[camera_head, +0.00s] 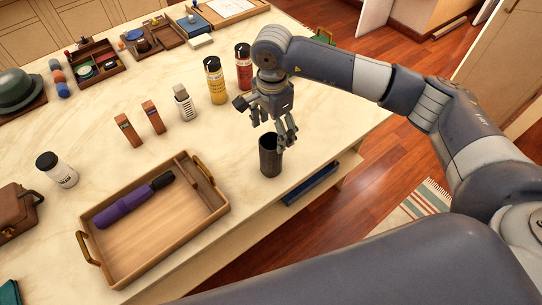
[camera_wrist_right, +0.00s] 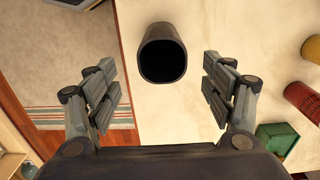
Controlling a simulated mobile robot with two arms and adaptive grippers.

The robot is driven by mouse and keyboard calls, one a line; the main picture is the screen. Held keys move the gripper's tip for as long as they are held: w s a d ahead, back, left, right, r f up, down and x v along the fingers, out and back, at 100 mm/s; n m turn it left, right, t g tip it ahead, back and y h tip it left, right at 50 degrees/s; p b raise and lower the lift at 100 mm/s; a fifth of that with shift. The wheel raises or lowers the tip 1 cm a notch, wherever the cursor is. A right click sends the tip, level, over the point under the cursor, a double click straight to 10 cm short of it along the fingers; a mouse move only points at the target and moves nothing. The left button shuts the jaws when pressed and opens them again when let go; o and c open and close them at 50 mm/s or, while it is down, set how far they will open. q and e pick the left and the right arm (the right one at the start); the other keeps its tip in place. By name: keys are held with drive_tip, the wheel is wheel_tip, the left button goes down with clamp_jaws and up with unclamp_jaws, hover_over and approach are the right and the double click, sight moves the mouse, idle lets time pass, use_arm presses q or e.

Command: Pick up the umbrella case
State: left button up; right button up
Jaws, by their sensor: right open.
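The umbrella case looks to be the black, open-topped cylinder (camera_head: 270,158) standing upright near the table's right edge in the head view. A purple umbrella (camera_head: 135,200) with a black handle lies in the wooden tray, apart from it. My right gripper (camera_head: 284,138) is open just above the case, fingers pointing down. In the right wrist view the case's dark mouth (camera_wrist_right: 162,58) shows ahead of and between the two spread fingers (camera_wrist_right: 160,95), with gaps on both sides. My left gripper is not in view.
The wooden tray (camera_head: 165,259) with brass handles stands left of the case. Yellow (camera_head: 215,82) and red (camera_head: 243,68) bottles stand behind, near my right arm. A white bottle (camera_head: 184,103) and two small brown boxes stand farther left. The table edge is close to the case's right.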

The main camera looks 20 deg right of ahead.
sight(272, 141)
wheel_tip(272, 141, down, 9)
drive_tip(key=p, duration=0.3)
drive_tip(key=shift+a+f+p, duration=0.15)
drive_tip(key=shift+p, duration=0.2)
drive_tip(key=shift+w+f, duration=0.1)
drive_tip(key=shift+f, duration=0.25)
drive_tip(key=c, duration=1.2)
